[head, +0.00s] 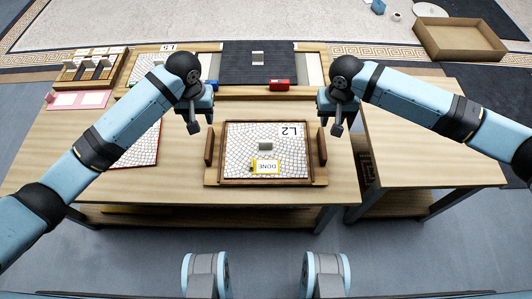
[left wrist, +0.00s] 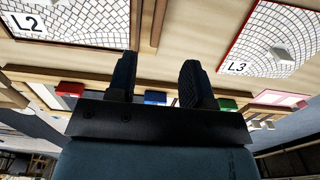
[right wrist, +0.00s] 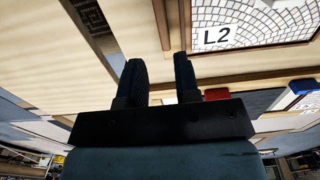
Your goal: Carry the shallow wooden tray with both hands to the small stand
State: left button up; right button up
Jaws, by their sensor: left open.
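The shallow wooden tray (head: 212,180) lies on the large table in the head view. It holds a white mosaic panel (head: 290,155) marked L2, with a grey block (head: 265,146) and a yellow DONE tag (head: 266,167) on it. Upright wooden handles stand at its left (head: 209,146) and right (head: 322,146) sides. My left gripper (head: 193,118) is open and empty, beyond the left handle and apart from it. My right gripper (head: 337,122) has its fingers apart with nothing between them, beyond the right handle. The small stand (head: 435,150) is probably the separate wooden table at right; its top is bare.
Another mosaic panel (head: 145,150) lies left of the tray, partly behind my left arm. Red (head: 279,85) and blue (head: 212,85) blocks sit along the back rail. A gap separates the two tables. A large open wooden box (head: 460,40) lies on the floor at the far right.

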aim_at(208, 142)
pick_arm(q)
notch_tip(208, 142, down, 14)
jog(key=shift+r, duration=0.1)
pick_arm(e)
notch_tip(208, 142, down, 14)
jog(key=shift+r, duration=0.1)
pick_arm(q)
jog(key=c, duration=0.7)
pick_arm(e)
grip_shut()
pick_arm(q)
jog(key=shift+r, duration=0.1)
grip_shut()
